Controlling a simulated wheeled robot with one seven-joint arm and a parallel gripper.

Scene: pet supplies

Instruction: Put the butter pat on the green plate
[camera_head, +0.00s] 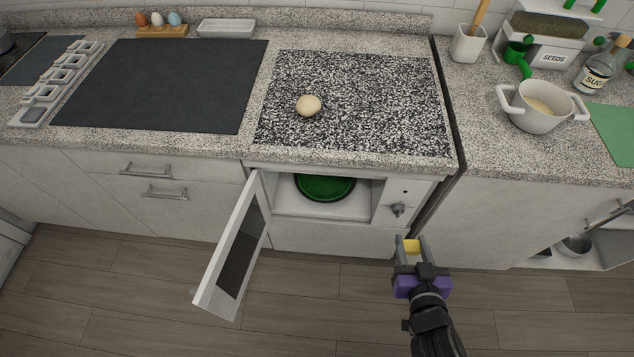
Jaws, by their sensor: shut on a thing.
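My gripper (410,251) is shut on the yellow butter pat (411,246). It holds the pat in the air in front of the cabinet, to the right of the open compartment and below the counter edge. The green plate (325,187) lies inside the open white microwave-like compartment (290,205) under the counter. The plate's back part is hidden by the counter edge. The gripper is right of the plate and nearer to me, apart from it.
The compartment's door (232,250) stands open on the left, jutting toward me. A knob (397,209) is on the right panel. A round pale bun-like thing (308,105) sits on the speckled board (360,80). A white pot (541,108) stands on the right counter. The floor before the compartment is clear.

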